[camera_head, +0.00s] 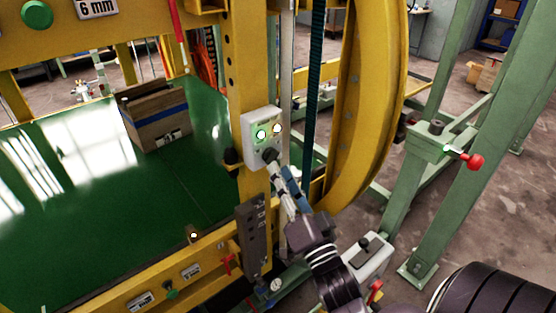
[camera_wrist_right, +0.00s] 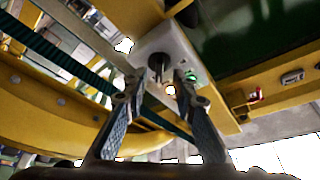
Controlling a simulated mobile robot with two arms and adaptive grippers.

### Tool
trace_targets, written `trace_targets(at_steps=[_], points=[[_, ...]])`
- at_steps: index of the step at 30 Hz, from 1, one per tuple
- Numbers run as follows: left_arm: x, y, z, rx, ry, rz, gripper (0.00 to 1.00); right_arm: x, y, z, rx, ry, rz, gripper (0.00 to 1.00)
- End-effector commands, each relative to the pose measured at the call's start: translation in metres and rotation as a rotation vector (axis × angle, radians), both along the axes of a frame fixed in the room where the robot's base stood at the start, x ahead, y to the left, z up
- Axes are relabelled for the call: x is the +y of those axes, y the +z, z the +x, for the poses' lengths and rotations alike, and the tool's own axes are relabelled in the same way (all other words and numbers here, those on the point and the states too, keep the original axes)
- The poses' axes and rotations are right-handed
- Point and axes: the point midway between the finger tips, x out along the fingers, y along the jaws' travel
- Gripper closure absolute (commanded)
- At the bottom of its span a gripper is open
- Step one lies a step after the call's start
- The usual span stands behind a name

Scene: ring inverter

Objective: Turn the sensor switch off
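The sensor switch (camera_head: 270,154) is a dark rotary knob on a white control box (camera_head: 249,142). The box is fixed to a yellow post. A lit green lamp (camera_head: 261,134) and a pale warm lamp (camera_head: 277,129) sit above the knob. My right gripper (camera_head: 278,168) is at the knob, coming from below right. In the right wrist view the knob (camera_wrist_right: 158,66) appears between the fingertips of my right gripper (camera_wrist_right: 159,84), just beyond them. The fingers are apart, with gaps on both sides of the knob. My left gripper is not in view.
The yellow post (camera_head: 253,90) and large yellow ring (camera_head: 368,100) flank the box. A cardboard box (camera_head: 155,115) stands on the green surface (camera_head: 90,225) at left. A green frame with a red-knobbed handle (camera_head: 470,160) stands at right. A grey lever box (camera_head: 368,258) lies below.

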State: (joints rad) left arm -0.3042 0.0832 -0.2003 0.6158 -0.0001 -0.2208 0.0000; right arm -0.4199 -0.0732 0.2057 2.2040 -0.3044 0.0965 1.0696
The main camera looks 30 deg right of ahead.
Motion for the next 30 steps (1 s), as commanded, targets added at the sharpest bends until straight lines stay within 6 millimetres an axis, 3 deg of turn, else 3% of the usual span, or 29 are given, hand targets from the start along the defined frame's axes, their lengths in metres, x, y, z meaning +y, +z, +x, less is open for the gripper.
trace_targets(at_steps=[7, 17, 24, 30], points=[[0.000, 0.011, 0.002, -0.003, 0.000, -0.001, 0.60, -0.005, 0.008, 0.024, 0.000, 0.000, -0.001, 0.75], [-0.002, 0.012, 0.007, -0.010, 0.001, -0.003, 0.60, -0.005, 0.007, 0.027, 0.002, 0.000, -0.001, 0.75], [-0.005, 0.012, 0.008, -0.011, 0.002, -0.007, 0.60, -0.005, 0.007, 0.027, 0.002, 0.000, -0.001, 1.00], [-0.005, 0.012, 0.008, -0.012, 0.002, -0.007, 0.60, -0.005, 0.007, 0.027, 0.002, 0.000, -0.002, 1.00]])
